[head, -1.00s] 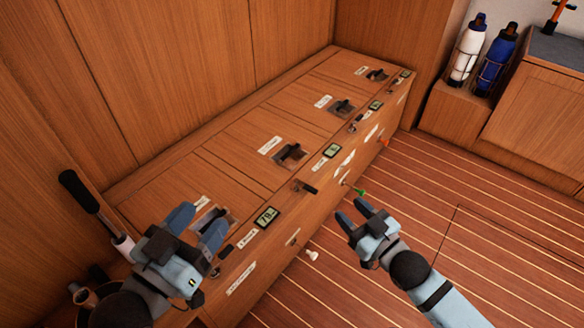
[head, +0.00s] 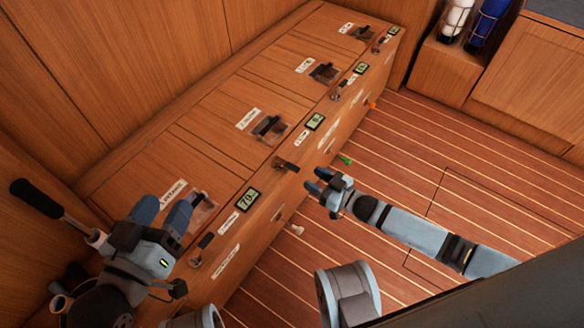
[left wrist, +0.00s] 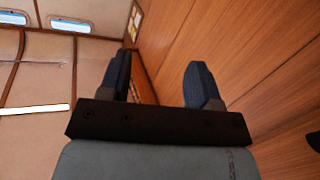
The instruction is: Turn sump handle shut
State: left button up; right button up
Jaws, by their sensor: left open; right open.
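Several black handles sit on the long wooden bench in the head view, and I cannot read which label says sump. Dark handles lie in recesses on the bench top, such as one in the middle (head: 267,127). Small levers sit along the front edge, one near (head: 203,243) and one further along (head: 287,165). My left gripper (head: 165,208) is open over the near end of the bench, partly covering the nearest recess. Its spread, empty fingers show in the left wrist view (left wrist: 160,75). My right gripper (head: 317,180) is open and empty, in front of the bench.
A black-gripped metal lever (head: 38,198) rises at the left. Small displays (head: 247,198) line the front edge. The striped floor (head: 480,170) is clear at right. Bottles (head: 486,27) stand at the back right.

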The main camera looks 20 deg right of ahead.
aim_at(299, 171)
jog(key=b+x, duration=0.2)
jog(key=x, duration=0.4)
jog(key=shift+w+a+f, duration=0.1)
jog(key=shift+w+a, duration=0.05)
jog(key=shift+w, duration=0.1)
pick_arm(q)
jog(key=shift+w+a+m+t, duration=0.35)
jog(key=shift+w+m+t, duration=0.15)
jog(key=shift+w+m, duration=0.3)
pick_arm(e)
jog(key=shift+w+a, duration=0.45)
jog(key=shift+w, duration=0.1)
jog(key=shift+c, duration=0.5)
grip_shut()
